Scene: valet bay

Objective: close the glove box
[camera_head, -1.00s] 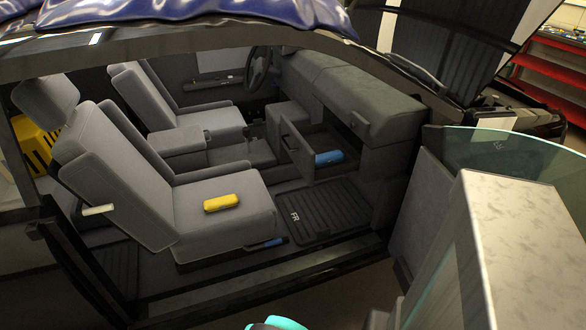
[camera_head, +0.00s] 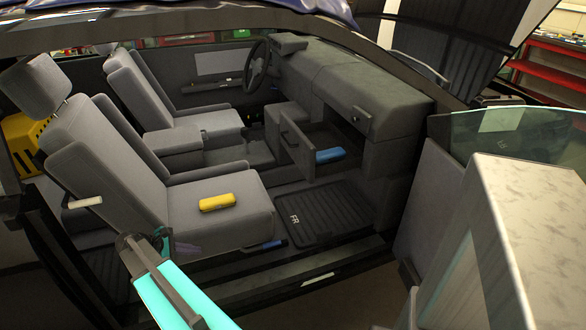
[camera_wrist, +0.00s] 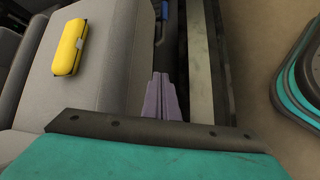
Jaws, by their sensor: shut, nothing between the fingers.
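The glove box (camera_head: 296,150) in the dashboard stands open in the head view, its front panel with a handle swung out toward the seats. A blue case (camera_head: 329,155) lies inside it. My gripper shows in the wrist view (camera_wrist: 162,88) as pale purple fingers, shut and empty, pointing along the edge of the front seat. In the head view my arm reaches in at the lower left, beside that seat and well apart from the glove box. The fingers are hard to make out there.
A yellow case (camera_head: 217,202) lies on the near seat (camera_head: 190,217), also in the wrist view (camera_wrist: 70,47). A black floor mat (camera_head: 325,212) lies below the glove box. The door sill (camera_head: 300,275) crosses in front; the open door (camera_head: 430,210) stands at right.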

